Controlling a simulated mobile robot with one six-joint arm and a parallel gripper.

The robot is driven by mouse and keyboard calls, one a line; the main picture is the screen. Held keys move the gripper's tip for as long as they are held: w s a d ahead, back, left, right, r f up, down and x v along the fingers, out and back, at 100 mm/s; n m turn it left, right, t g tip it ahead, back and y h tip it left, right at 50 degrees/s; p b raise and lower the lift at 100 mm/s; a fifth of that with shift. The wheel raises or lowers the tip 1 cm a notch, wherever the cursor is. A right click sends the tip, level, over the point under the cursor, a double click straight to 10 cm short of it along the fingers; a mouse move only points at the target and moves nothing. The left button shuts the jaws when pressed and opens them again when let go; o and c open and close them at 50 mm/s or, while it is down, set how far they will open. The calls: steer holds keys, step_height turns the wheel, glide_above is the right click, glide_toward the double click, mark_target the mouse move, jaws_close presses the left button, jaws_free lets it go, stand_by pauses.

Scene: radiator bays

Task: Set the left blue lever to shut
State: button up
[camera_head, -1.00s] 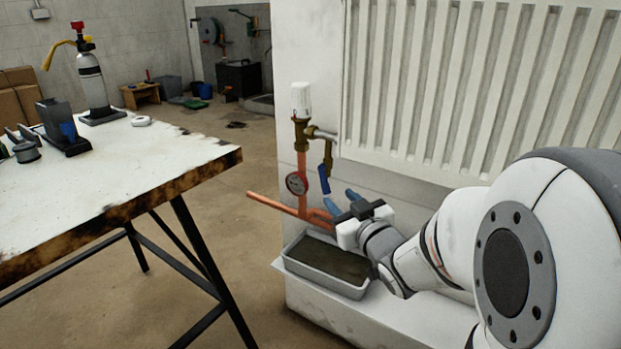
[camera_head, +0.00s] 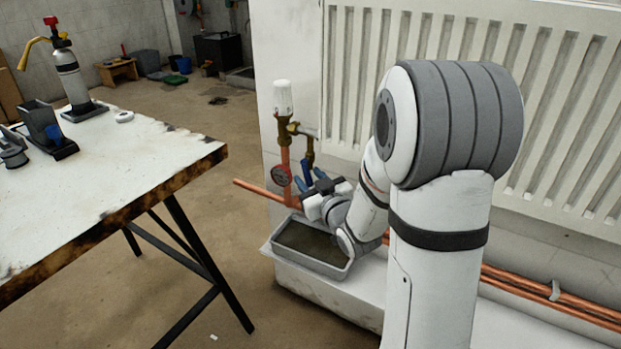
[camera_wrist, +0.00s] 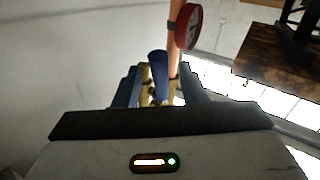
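The dark blue lever (camera_head: 307,168) hangs below the brass valve (camera_head: 310,148) on the pipework left of the radiator. In the wrist view the lever (camera_wrist: 158,64) shows ahead, between the lines of my two blue fingers, with brass (camera_wrist: 147,78) near it. My gripper (camera_head: 309,178) is at the lever's lower end in the head view. In the wrist view my gripper (camera_wrist: 160,86) is open, with a gap between the fingers. I cannot tell whether either finger touches the lever. Only one blue lever can be made out; its lower part is partly hidden by my fingers.
A red gauge (camera_head: 281,174) and a copper pipe (camera_head: 287,160) with a white-capped valve (camera_head: 283,97) stand close left. A grey tray (camera_head: 318,262) of dark liquid lies below. The radiator (camera_head: 350,90) is behind; a worn table (camera_head: 110,185) stands left, with open floor between.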

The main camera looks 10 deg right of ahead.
jaws_close()
stand_by(0.4)
